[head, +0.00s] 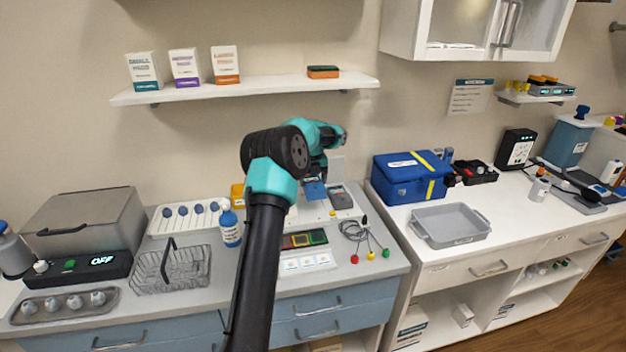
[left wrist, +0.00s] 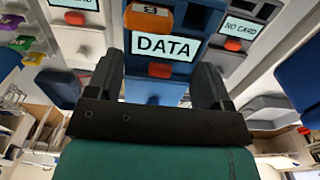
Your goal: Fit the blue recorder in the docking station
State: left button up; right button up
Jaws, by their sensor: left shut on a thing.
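The blue recorder (head: 315,191) is at the white docking station (head: 350,213) on the left counter, beside a grey recorder (head: 340,197). My left gripper (head: 317,172) is above it, shut on it. In the left wrist view, the fingers of my left gripper (left wrist: 162,85) stand on either side of the blue recorder (left wrist: 190,80), whose screen reads DATA. An orange tag is at its upper end. Whether it is seated or just above its slot I cannot tell. My right gripper is not in view.
A neighbouring device with a NO CARD screen (left wrist: 240,28) is close on the right in the wrist view. Coloured leads (head: 364,236) lie right of the station. A blue spray bottle (head: 229,226) and wire basket (head: 172,268) stand left of my arm.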

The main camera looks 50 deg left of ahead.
pick_arm(q)
jog(key=shift+f, duration=2.6)
jog(key=shift+f, duration=0.9)
dwell(0.6)
jog(key=o, duration=0.7)
jog(key=shift+r, duration=0.25)
jog(key=shift+r, duration=1.75)
jog(key=o, duration=0.3)
jog(key=shift+r, duration=0.1)
